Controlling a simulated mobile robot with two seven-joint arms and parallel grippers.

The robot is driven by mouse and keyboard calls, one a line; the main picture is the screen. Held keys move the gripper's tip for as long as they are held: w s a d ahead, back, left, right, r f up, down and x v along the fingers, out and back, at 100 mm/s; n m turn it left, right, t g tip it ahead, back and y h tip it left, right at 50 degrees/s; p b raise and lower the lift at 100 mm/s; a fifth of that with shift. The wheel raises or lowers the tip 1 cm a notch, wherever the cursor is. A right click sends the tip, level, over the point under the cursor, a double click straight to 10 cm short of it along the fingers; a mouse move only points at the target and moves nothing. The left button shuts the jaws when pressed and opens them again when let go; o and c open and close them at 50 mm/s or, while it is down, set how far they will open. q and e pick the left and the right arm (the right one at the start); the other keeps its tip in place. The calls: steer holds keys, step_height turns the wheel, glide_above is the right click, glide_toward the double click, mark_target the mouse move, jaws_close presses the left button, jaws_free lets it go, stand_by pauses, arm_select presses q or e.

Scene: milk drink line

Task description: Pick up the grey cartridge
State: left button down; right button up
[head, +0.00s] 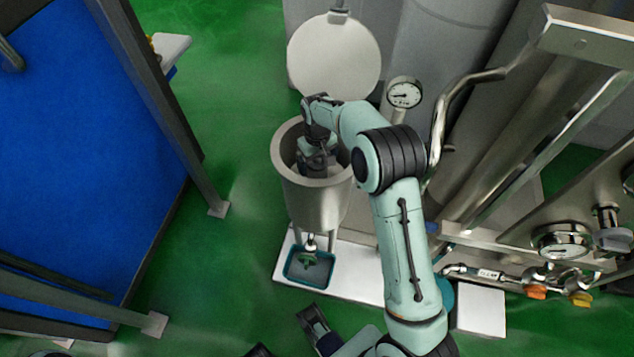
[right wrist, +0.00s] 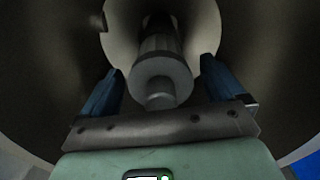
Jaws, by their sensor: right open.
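The grey cartridge (right wrist: 160,75) shows in the right wrist view, inside the round metal vessel (head: 315,205). Its stepped, narrower end faces my wrist. My right gripper (right wrist: 162,70) is open, with one blue finger on each side of the cartridge. Gaps show between the fingers and the cartridge. In the head view my right gripper (head: 318,163) reaches down through the vessel's open top and hides the cartridge there. Dark parts at the bottom edge of the head view may be my left gripper (head: 314,320); their state is unclear.
The vessel's round lid (head: 334,55) stands open behind it. A gauge (head: 404,93) and pipes are close on the right. A teal tray (head: 309,270) sits under the vessel's outlet. A blue panel (head: 80,150) is at left, with clear green floor between.

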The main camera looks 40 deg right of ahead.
step_height(320, 180, down, 2)
steer(key=shift+f, duration=0.1)
steer(key=c, duration=1.3)
steer(key=shift+c, duration=0.2)
steer(key=shift+r, duration=0.2)
